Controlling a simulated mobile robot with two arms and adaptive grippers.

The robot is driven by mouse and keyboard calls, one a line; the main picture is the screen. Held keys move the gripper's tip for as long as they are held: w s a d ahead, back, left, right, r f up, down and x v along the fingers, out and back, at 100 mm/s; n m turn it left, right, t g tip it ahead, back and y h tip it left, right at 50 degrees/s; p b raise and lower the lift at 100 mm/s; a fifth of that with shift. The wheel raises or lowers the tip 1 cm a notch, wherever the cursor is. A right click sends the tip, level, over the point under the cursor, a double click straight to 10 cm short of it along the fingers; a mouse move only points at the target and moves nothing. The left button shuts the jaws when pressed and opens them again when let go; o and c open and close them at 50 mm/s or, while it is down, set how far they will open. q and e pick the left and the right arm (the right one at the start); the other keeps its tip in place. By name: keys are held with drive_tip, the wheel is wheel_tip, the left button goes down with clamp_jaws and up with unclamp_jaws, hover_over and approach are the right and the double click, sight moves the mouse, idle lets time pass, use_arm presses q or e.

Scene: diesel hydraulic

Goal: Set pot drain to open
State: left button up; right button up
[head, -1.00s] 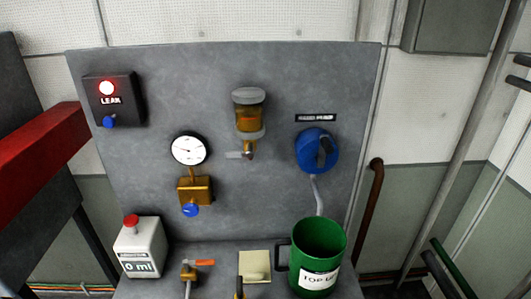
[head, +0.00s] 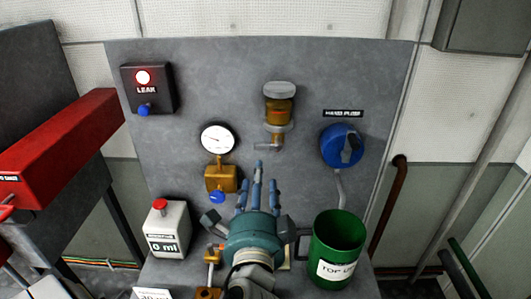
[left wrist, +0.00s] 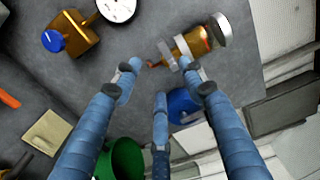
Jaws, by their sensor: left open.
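The pot (head: 279,108) is a small amber-filled bowl with a grey cap, mounted on the grey panel. Its drain (head: 275,140) is below it, with a grey lever pointing left, roughly horizontal. In the left wrist view the pot (left wrist: 192,44) is at upper right, and the drain lever (left wrist: 168,56) lies just beyond the fingertips, partly overlapped by one. My left gripper (head: 258,182) is open and empty, its blue fingers pointing up just below the drain. In the left wrist view its fingers (left wrist: 160,82) are spread. I cannot tell whether a fingertip touches the lever. My right gripper is not in view.
A gauge (head: 218,139) on a brass block (head: 221,179) is left of the gripper. A blue hand pump (head: 342,146) is to the right, above a green jug (head: 337,240). A white container (head: 167,230) and a leak box (head: 147,89) are at left.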

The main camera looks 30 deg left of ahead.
sight(261, 149)
use_arm(q)
drive_tip(key=x, duration=0.6)
drive_tip(key=p+x, duration=0.1)
drive_tip(key=x, duration=0.2)
drive_tip(key=shift+w+a+r, duration=0.2)
drive_tip(key=shift+w+r, duration=0.1)
drive_tip(key=shift+w, duration=0.05)
drive_tip(key=shift+w+a+f, duration=0.1)
drive_tip(key=shift+w+a, duration=0.15)
drive_tip(key=shift+w, duration=0.25)
clamp_jaws()
